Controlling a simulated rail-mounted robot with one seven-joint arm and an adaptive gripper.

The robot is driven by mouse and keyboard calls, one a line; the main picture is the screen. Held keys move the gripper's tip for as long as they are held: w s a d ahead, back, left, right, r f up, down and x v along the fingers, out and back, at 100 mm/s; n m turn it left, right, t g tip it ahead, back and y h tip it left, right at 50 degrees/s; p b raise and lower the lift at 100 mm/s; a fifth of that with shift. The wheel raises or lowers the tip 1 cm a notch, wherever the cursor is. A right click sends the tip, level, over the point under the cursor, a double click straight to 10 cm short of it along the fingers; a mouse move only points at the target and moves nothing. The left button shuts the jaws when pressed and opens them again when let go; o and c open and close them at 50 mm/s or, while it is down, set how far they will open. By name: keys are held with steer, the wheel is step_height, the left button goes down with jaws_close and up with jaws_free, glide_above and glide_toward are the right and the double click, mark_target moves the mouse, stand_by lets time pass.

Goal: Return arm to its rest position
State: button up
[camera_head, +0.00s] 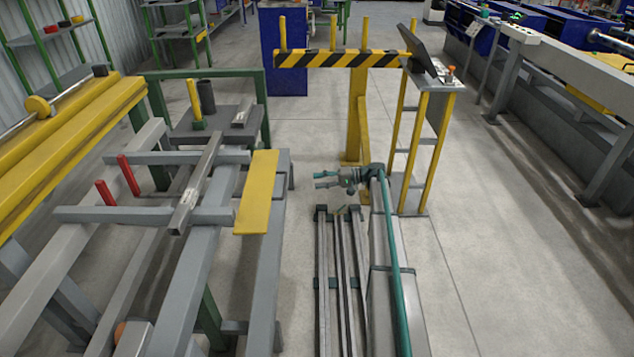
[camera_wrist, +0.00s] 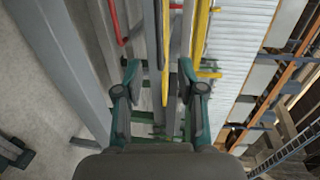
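My gripper (camera_head: 318,180) is at the end of my short-looking arm (camera_head: 372,175), over the far end of the rail, and points left toward the runout table (camera_head: 273,235). It is apart from the table. In the wrist view my gripper (camera_wrist: 160,82) has its two teal fingers spread with a wide gap. Nothing is held between them; the bars seen through the gap lie beyond. The arm's folded links are small in the head view, so their exact pose is hard to tell.
A grey square bar (camera_head: 198,185) lies across the table's arms beside a yellow plate (camera_head: 257,190) and red posts (camera_head: 128,175). A striped barrier (camera_head: 340,59) and a console stand (camera_head: 432,110) stand behind my arm. Long bars (camera_head: 342,270) lie low beside the rail.

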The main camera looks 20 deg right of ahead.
stand_by(0.3)
steer(key=s+a+f+m+g+h, duration=0.1)
steer(key=s+a+f+g+h, duration=0.1)
steer(key=s+a+f, duration=0.35)
steer(key=s+a+f+g+h, duration=0.1)
steer(key=s+a+f+h, duration=0.1)
steer(key=s+f, duration=0.6)
steer(key=s+a+f+m+g+h, duration=0.1)
steer(key=s+a+f+g+h, duration=0.15)
steer(key=s+f, duration=0.45)
steer(key=s+a+f+n+g+h, duration=0.15)
steer(key=s+a+f, duration=0.3)
steer(key=s, duration=0.55)
steer(key=s+a+f+g+h, duration=0.2)
steer(key=s+a+f, duration=0.25)
steer(key=s, duration=0.55)
steer(key=s+a+n+g+h, duration=0.2)
steer(key=s+a+n+h, duration=0.15)
steer(key=s, duration=1.05)
steer(key=s+a+n+g+h, duration=0.2)
steer(key=s+a+g, duration=0.15)
steer(key=s, duration=1.05)
step_height(320, 180, up, 14)
steer(key=w+t+p, duration=0.1)
steer(key=p, duration=1.3)
steer(key=shift+p, duration=0.4)
steer(key=shift+f+y, duration=0.15)
steer(key=shift+y, duration=0.1)
